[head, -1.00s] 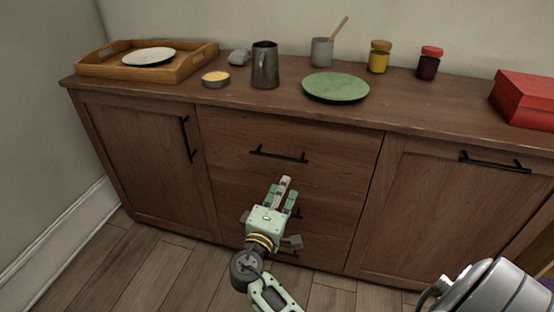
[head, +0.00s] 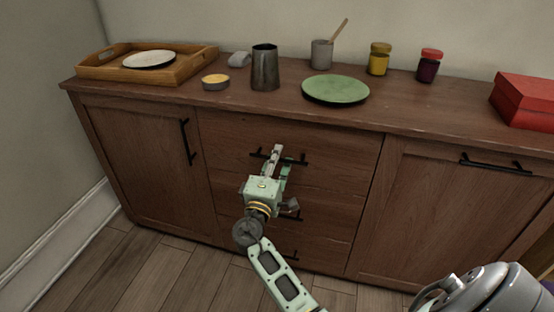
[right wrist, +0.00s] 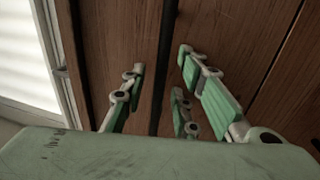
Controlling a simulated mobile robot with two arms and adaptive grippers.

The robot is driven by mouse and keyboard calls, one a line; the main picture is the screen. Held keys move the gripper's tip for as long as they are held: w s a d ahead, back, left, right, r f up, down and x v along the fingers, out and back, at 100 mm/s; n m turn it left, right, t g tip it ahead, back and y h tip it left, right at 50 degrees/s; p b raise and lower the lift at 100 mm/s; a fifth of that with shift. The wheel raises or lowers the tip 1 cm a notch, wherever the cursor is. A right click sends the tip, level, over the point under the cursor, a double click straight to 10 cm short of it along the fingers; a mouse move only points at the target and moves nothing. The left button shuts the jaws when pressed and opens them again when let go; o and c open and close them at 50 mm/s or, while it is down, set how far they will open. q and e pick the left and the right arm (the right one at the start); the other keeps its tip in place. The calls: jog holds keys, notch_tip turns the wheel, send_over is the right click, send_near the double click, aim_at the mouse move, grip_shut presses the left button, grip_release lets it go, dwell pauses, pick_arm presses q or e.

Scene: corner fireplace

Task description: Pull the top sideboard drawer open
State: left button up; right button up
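The wooden sideboard (head: 430,215) has a middle stack of drawers. The top drawer (head: 335,148) looks shut, flush with the front. Its black bar handle (head: 297,159) runs across it, partly hidden by my right gripper. My right gripper (head: 277,156), pale green, is in front of the handle's middle. In the right wrist view its fingers (right wrist: 160,95) are spread apart, with a dark strip (right wrist: 165,60) between them against the wood. I cannot tell whether the fingers touch the handle. My left gripper is not in view.
On the sideboard top stand a wooden tray (head: 195,65) with a plate, a dark metal jug (head: 265,70), a green plate (head: 336,88), several small containers and a red box (head: 527,98). Lower drawers lie below. The floor (head: 110,270) in front is clear.

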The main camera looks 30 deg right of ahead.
jog(key=shift+c, duration=0.5)
grip_shut()
jog(key=shift+a+f, duration=0.1)
